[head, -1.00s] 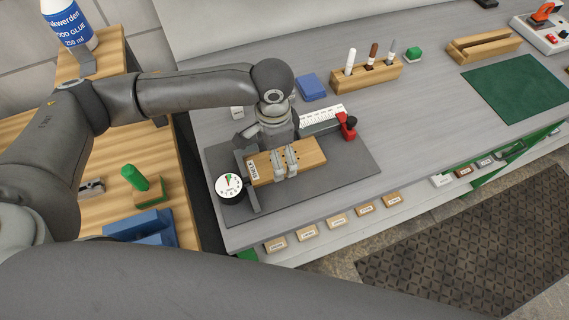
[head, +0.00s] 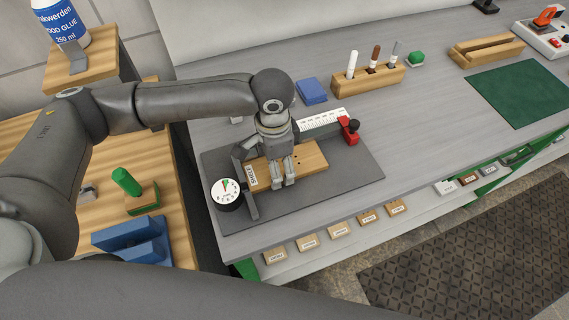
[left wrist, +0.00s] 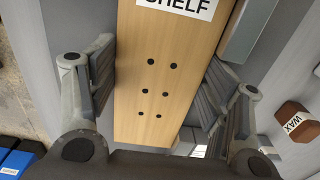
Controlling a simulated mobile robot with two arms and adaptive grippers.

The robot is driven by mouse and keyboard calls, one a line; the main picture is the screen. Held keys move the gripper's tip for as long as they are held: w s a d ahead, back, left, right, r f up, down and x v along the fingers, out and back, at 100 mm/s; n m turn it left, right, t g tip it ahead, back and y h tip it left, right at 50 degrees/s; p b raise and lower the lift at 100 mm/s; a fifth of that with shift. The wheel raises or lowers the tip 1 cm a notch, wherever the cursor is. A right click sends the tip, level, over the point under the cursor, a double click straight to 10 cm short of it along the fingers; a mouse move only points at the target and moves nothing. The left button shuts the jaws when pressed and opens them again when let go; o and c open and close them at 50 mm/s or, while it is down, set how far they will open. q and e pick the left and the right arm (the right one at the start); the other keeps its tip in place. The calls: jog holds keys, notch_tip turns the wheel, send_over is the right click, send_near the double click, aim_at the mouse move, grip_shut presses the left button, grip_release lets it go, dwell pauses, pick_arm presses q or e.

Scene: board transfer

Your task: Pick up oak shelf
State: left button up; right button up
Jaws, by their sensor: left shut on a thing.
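The oak shelf (head: 309,157), a light wooden board with a white label at its left end, lies along the measuring jig over the dark grey mat. My left gripper (head: 282,183) reaches over it from behind and is shut on the board. In the left wrist view the gripper (left wrist: 158,78) has one finger pad on each long side of the oak shelf (left wrist: 155,40), which shows several dark holes and part of the word SHELF. I cannot tell whether the board is clear of the mat. My right gripper is out of view.
A round dial gauge (head: 227,194) stands at the board's left end. A ruler with a red stop (head: 348,131) lies behind and right. A pen block (head: 368,81), blue block (head: 312,90) and green mat (head: 517,90) are farther off. The grey mat (head: 345,178) is bare at right.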

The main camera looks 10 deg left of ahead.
pick_arm(q)
jog(key=shift+c, duration=1.1)
jog(key=shift+r, duration=0.1)
jog(key=shift+r, duration=0.5)
jog(key=d+r, duration=0.1)
jog(key=r, duration=0.1)
jog(key=s+d+r+b, duration=0.1)
jog(key=r, duration=0.1)
jog(key=s+d+r, duration=0.1)
jog(key=r, duration=0.2)
jog(key=shift+s+d, duration=0.2)
jog(key=shift+d, duration=0.1)
jog(key=s+d+r+b, duration=0.1)
jog(key=s+d+r, duration=0.4)
jog(key=s+d, duration=0.1)
jog(key=shift+d+b, duration=0.35)
jog(key=shift+d, duration=0.55)
jog(key=shift+f, duration=0.1)
